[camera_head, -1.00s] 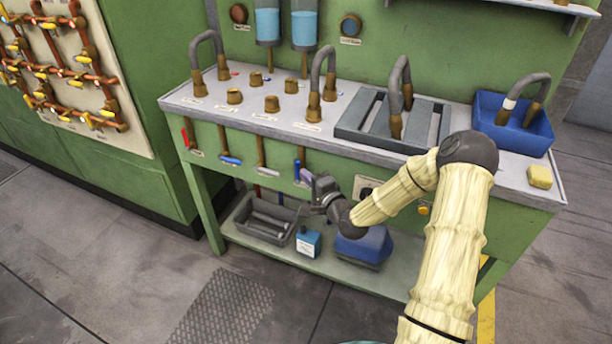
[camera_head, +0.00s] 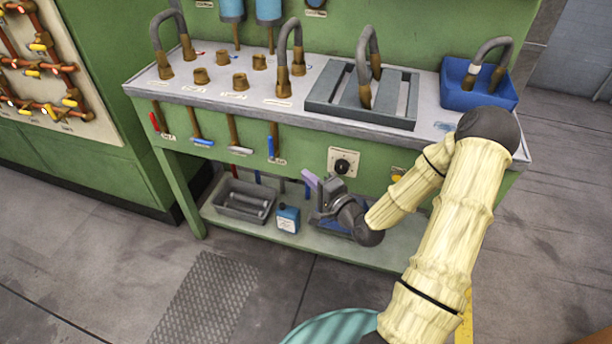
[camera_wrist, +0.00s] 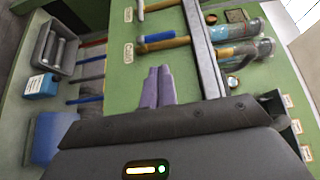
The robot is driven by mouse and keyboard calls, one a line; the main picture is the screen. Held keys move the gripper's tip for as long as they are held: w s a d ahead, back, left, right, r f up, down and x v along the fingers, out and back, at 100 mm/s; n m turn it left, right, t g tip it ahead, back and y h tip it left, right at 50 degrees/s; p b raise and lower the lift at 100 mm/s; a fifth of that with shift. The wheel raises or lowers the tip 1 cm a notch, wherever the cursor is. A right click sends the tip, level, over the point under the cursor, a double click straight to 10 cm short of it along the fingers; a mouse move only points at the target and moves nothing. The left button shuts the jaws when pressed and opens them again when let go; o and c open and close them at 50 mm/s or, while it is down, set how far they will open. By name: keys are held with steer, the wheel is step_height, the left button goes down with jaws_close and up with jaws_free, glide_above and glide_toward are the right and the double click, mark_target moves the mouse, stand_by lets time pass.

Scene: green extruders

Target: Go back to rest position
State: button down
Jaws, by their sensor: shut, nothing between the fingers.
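My gripper (camera_head: 309,181) is shut and empty, with purple fingers held together in front of the green workbench, below the counter edge. Its fingers also show in the wrist view (camera_wrist: 158,87), pointing toward the green front panel. No object touches the fingertips in either view. My arm is bent and reaches in from the lower right of the head view.
The workbench counter (camera_head: 220,92) carries pipes, brown fittings, a grey tray (camera_head: 318,95) and a blue basin (camera_head: 458,93). Several valve handles hang below. The lower shelf holds a grey bin (camera_head: 243,200), a blue bottle (camera_head: 288,218) and a partly hidden blue container (camera_head: 330,226). The floor left is clear.

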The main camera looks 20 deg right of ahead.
steer(key=s+a+f+n+g+h, duration=0.2)
steer(key=s+f+n+g+h, duration=0.25)
steer(key=n+g, duration=0.4)
steer(key=s+r+n+g+h, duration=0.1)
steer(key=s+r+n+g, duration=0.15)
steer(key=s+r, duration=0.35)
steer(key=s+r+n+g+h, duration=0.1)
steer(key=s+r+n+g, duration=0.2)
steer(key=s, duration=0.5)
step_height(320, 180, up, 19)
steer(key=p, duration=1.9)
steer(key=shift+r+m, duration=0.15)
steer(key=shift+m, duration=0.25)
steer(key=shift+a, duration=0.1)
